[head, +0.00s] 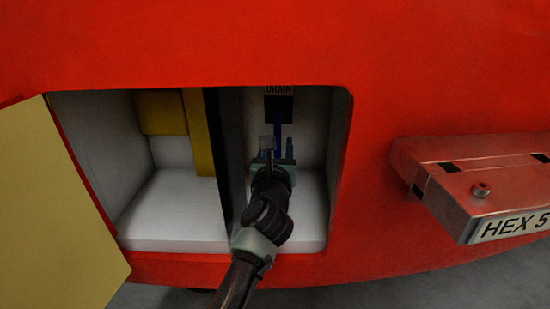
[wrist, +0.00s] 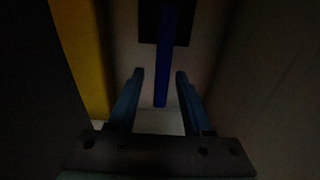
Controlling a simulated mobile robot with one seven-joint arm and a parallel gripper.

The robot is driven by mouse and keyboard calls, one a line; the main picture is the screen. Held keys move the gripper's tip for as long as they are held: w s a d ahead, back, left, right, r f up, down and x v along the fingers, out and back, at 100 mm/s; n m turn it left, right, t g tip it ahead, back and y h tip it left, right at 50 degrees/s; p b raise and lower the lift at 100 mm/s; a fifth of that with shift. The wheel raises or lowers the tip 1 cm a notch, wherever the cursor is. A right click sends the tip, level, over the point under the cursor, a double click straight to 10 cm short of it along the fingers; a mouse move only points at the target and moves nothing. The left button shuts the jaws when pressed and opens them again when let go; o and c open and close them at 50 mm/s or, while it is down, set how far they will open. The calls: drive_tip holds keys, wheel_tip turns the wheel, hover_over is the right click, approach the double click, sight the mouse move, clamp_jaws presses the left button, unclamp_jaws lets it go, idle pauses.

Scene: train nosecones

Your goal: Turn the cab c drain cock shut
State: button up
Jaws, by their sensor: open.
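The drain cock shows as a blue lever (head: 278,131) below a black block and a "DRAIN" label (head: 279,91) at the back of the right compartment. In the wrist view the blue lever (wrist: 162,75) hangs straight down from the black block (wrist: 181,22). My gripper (head: 276,143) is inside the right compartment, in front of the lever. In the wrist view my gripper (wrist: 159,75) is open, with one finger on each side of the lever's lower part and gaps on both sides. I cannot tell how deep the fingertips reach relative to the lever. No cab letter is readable.
A dark divider (head: 217,165) separates the left compartment, which holds a yellow block and post (head: 200,130). The compartment's right wall (head: 338,160) is close to my gripper. An open yellow hatch door (head: 60,200) stands at left.

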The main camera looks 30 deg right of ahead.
drive_tip(key=p+v, duration=0.3)
drive_tip(key=v, duration=0.9)
drive_tip(key=shift+s, duration=0.15)
drive_tip(key=shift+a, duration=0.1)
